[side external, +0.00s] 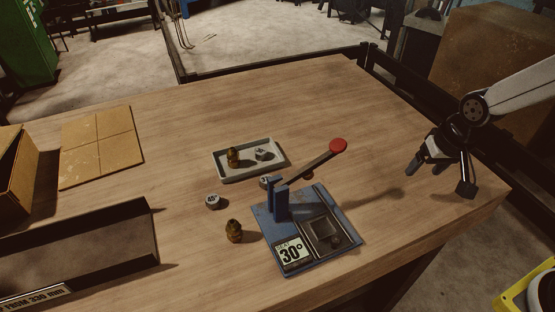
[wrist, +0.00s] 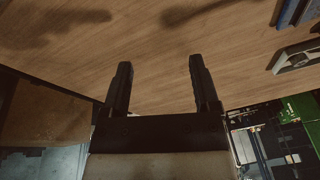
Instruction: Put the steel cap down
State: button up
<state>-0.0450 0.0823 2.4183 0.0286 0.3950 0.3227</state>
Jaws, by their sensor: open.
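A short round steel cap (side external: 212,202) with dark marks on its top stands on the wooden table left of the blue crimper (side external: 318,238). A similar steel piece (side external: 262,154) sits in the pale tray (side external: 228,179), and another (side external: 265,182) is partly hidden behind the crimper's post. I cannot tell which the task means. My gripper (side external: 424,160) is above the table's right side, well away from them. In the wrist view my gripper (wrist: 160,66) is open, with nothing between its fingers.
A brass fitting (side external: 233,230) stands left of the crimper, and another (side external: 233,157) is in the tray. The crimper's red-knobbed lever (side external: 338,146) sticks up to the right. A dark long box (side external: 80,250) and cardboard (side external: 101,147) lie at left. The table's back middle is clear.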

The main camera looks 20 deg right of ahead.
jog(key=s+n, duration=0.1)
jog(key=s+d+n, duration=0.1)
jog(key=s, duration=0.1)
jog(key=s+f+n, duration=0.1)
jog(key=shift+s+d, duration=0.25)
jog(key=shift+d, duration=0.1)
dwell(0.9)
